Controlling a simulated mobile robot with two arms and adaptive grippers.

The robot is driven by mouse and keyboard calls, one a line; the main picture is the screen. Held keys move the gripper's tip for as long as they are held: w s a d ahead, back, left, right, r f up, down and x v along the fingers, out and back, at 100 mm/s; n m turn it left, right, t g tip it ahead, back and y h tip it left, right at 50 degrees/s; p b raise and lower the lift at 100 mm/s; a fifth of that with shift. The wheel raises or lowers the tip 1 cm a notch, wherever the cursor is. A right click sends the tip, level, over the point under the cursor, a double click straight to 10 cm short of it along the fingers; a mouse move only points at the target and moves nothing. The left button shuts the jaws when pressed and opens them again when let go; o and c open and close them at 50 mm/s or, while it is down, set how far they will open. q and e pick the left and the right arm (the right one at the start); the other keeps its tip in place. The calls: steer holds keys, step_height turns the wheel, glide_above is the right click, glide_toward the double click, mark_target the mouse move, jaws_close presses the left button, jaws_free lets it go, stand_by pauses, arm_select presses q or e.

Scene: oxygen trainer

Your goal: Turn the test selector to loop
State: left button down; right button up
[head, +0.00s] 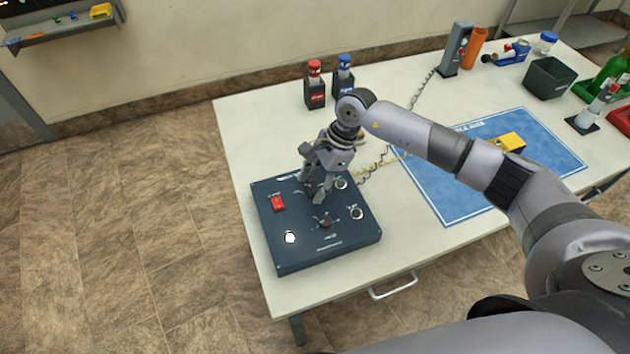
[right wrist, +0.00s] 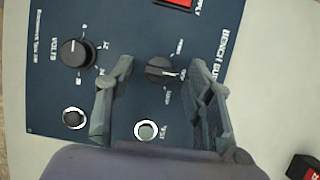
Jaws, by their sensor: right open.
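The bench supply panel (head: 268,243) is a dark blue box on the white table, with a red switch, knobs and sockets. In the right wrist view the test selector (right wrist: 160,70) is a dark round knob with a raised bar, lying roughly sideways, its light mark toward the right. The small labels around it are too blurred to read surely. My right gripper (head: 318,197) is over the panel, pointing down. Its open fingers (right wrist: 163,85) stand on either side of the knob, with visible gaps. My left gripper is out of view.
The volts knob (right wrist: 77,53) sits beside the selector, also seen in the head view (head: 325,220). Two small bottles (head: 315,85) stand behind. A blue mat (head: 450,200) lies to the right.

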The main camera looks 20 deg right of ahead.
jaws_close()
stand_by(0.5)
steer(key=shift+m, duration=0.3)
steer(key=shift+s+m+t+b, duration=0.1)
steer(key=shift+m+t+b, duration=0.45)
steer(key=shift+m, duration=0.45)
steer(key=m, duration=0.1)
steer(key=m+t+b, duration=0.1)
steer(key=m, duration=0.1)
steer(key=shift+s+f+m+t, duration=0.1)
steer(key=shift+s+m+t, duration=0.05)
steer(key=shift+m+t, duration=0.15)
steer(key=m+h+b, duration=0.1)
steer(key=m, duration=0.1)
steer(key=m+t+b, duration=0.1)
steer(key=m+b, duration=0.1)
steer(key=m, duration=0.1)
steer(key=shift+s+a+m+h, duration=0.2)
steer(key=shift+m+h, duration=0.1)
steer(key=shift+h, duration=0.1)
steer(key=shift+t+b, duration=0.25)
steer(key=shift+b, duration=0.05)
jaws_free()
